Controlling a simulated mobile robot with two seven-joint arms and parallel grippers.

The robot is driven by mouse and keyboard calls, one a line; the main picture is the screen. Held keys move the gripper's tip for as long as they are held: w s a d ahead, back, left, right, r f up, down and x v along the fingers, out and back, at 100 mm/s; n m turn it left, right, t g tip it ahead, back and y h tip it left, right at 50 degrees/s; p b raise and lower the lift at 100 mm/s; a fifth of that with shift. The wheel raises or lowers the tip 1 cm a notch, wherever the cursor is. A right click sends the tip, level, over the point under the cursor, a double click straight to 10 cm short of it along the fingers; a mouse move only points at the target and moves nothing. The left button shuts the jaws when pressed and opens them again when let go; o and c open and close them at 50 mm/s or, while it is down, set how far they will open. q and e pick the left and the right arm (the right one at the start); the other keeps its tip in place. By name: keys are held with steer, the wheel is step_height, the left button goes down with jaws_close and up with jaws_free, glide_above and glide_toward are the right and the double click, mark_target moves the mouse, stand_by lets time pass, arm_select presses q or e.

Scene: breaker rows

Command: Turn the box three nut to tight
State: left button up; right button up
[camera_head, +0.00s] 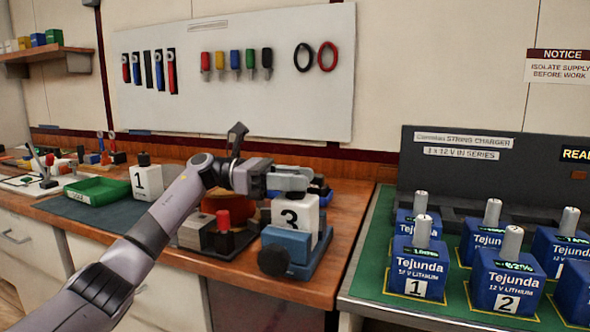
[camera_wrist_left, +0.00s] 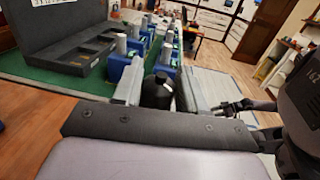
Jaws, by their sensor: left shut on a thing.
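Box three (camera_head: 297,217) is a white block with a black 3, standing in a blue and grey fixture on the wooden bench. My left gripper (camera_head: 288,184) is level at the top of box three, and its fingers hide the nut in the head view. In the left wrist view, a black round-topped nut (camera_wrist_left: 157,92) sits between the two grey fingers, which are shut on it. Whether it is tight cannot be told.
Box one (camera_head: 147,182), white with a black top, stands left beside a green tray (camera_head: 97,191). Right of the bench, blue batteries (camera_head: 507,281) stand on a green mat (camera_head: 372,276).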

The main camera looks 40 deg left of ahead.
arm_select(q)
steer(key=shift+r+m+g+h+p, duration=0.15)
steer(key=shift+m+g+h+p, duration=0.3)
steer(key=shift+m+g, duration=0.65)
steer(key=shift+g, duration=0.4)
steer(key=shift+m+g+p, duration=0.4)
steer(key=shift+m+g, duration=0.4)
steer(key=shift+g, duration=0.7)
steer(key=shift+f, duration=0.2)
steer(key=o, duration=0.9)
steer(key=shift+o, duration=0.2)
steer(key=shift+r, duration=0.1)
